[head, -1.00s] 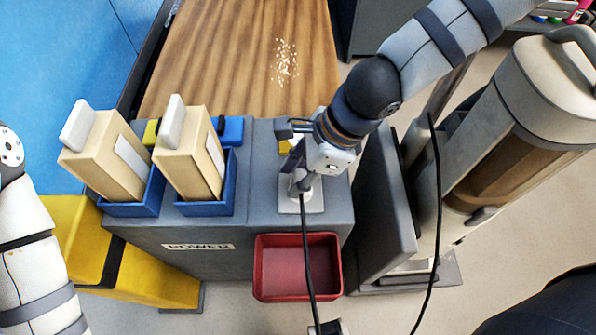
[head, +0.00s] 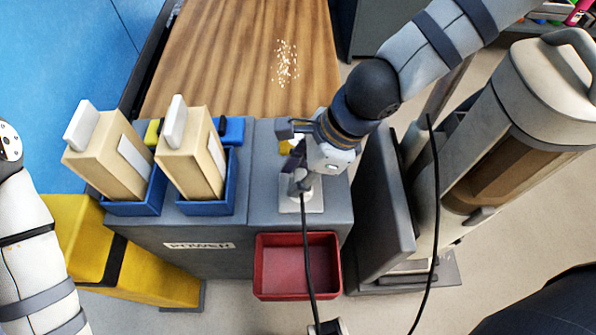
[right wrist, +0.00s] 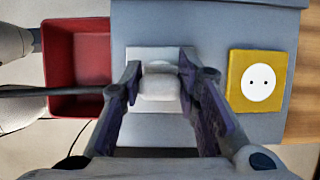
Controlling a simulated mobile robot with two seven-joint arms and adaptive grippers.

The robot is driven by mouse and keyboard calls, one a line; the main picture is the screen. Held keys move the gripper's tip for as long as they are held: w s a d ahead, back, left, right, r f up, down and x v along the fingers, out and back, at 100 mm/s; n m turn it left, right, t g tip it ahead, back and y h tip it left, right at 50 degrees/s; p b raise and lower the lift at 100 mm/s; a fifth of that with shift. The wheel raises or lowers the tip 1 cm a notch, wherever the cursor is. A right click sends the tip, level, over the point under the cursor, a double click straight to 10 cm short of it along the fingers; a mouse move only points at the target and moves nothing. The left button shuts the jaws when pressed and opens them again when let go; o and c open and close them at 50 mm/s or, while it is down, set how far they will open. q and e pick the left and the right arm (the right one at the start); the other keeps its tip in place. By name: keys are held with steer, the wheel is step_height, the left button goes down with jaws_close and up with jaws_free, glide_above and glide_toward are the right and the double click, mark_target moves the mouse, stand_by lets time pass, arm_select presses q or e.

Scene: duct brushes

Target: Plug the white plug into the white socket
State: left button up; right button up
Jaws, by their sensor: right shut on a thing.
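My right gripper (head: 299,182) is shut on the white plug, just above the front right of the grey power box (head: 262,205). In the right wrist view, the white plug (right wrist: 160,84) sits between the two fingertips of the gripper (right wrist: 160,88). Its black cord (right wrist: 65,92) runs off to the left. The white socket (right wrist: 140,53) lies directly behind the plug, and its plate also shows in the head view (head: 315,197). The plug covers the socket's face, so I cannot tell whether it is inserted. My left gripper is out of view.
A yellow socket (right wrist: 234,85) with a white face is beside the white one. A red bin (head: 297,268) hangs at the box's front. Two beige containers (head: 108,160) stand in blue holders at the left. A cream machine (head: 525,125) is at the right.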

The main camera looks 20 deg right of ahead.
stand_by(0.3)
steer(key=shift+f, duration=0.6)
stand_by(0.5)
steer(key=o, duration=1.2)
steer(key=shift+c, duration=0.2)
steer(key=shift+r, duration=0.1)
steer(key=v, duration=1.2)
